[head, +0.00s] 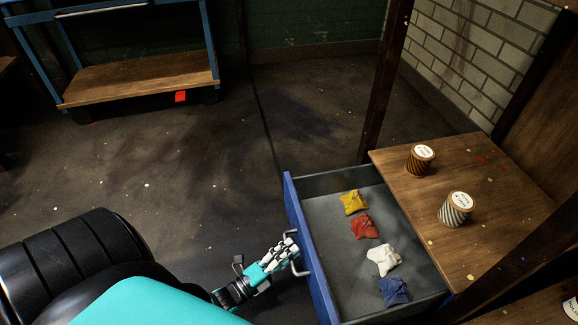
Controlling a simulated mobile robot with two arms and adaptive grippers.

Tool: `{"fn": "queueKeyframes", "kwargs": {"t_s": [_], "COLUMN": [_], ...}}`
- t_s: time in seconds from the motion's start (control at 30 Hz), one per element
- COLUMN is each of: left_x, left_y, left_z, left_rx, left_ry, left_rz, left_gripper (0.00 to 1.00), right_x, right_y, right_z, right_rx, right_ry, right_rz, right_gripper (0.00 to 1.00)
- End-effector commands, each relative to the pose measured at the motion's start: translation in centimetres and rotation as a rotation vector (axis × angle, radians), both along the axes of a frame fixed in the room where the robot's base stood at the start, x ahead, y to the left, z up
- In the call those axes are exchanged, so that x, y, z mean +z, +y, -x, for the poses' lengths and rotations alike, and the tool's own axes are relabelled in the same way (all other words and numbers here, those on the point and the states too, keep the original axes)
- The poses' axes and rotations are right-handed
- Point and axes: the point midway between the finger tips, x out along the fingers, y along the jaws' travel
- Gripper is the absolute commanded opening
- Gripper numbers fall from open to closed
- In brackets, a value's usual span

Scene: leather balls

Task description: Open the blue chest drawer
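The blue chest drawer (312,258) is pulled well out from under the wooden top, and its grey inside shows. Its metal handle (296,268) is on the blue front, facing left. My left gripper (290,245) is at the handle, with its fingers against or around it. I cannot tell whether the fingers are closed on the handle. In the drawer lie a yellow crumpled piece (354,202), a red one (364,227), a white one (383,260) and a blue one (394,291). My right gripper is not in view.
Two spools (420,158) (456,209) stand on the wooden top (480,165) at the right. A dark post (385,85) rises behind the drawer. A blue-framed cart (140,80) stands at the back left, with a red item (181,97) by it. The floor between is clear.

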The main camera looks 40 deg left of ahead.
Motion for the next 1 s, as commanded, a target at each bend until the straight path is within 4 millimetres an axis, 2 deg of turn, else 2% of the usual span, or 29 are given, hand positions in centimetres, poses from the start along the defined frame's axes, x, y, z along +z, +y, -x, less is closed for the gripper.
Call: {"fn": "queueKeyframes", "kwargs": {"t_s": [0.13,0.23,0.7,0.83,1.0], "left_x": [0.0,-0.2,-1.8,-2.1,-2.1], "left_y": [0.1,0.3,2.6,3.0,3.1], "left_z": [0.1,1.0,9.6,10.9,11.4], "left_rx": [0.0,0.001,0.001,0.0,0.0], "left_ry": [-0.002,0.0,0.002,0.001,0.0], "left_rz": [0.0,-0.001,0.0,0.0,0.0], "left_gripper": [0.36,0.36,0.36,0.36,0.36], "right_x": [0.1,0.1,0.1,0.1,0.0], "right_y": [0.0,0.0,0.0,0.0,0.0], "right_z": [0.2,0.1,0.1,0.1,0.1], "right_rx": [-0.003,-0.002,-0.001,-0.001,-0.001], "right_ry": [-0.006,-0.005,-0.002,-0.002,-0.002], "right_rz": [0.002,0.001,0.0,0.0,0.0], "right_gripper": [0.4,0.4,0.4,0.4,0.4]}}
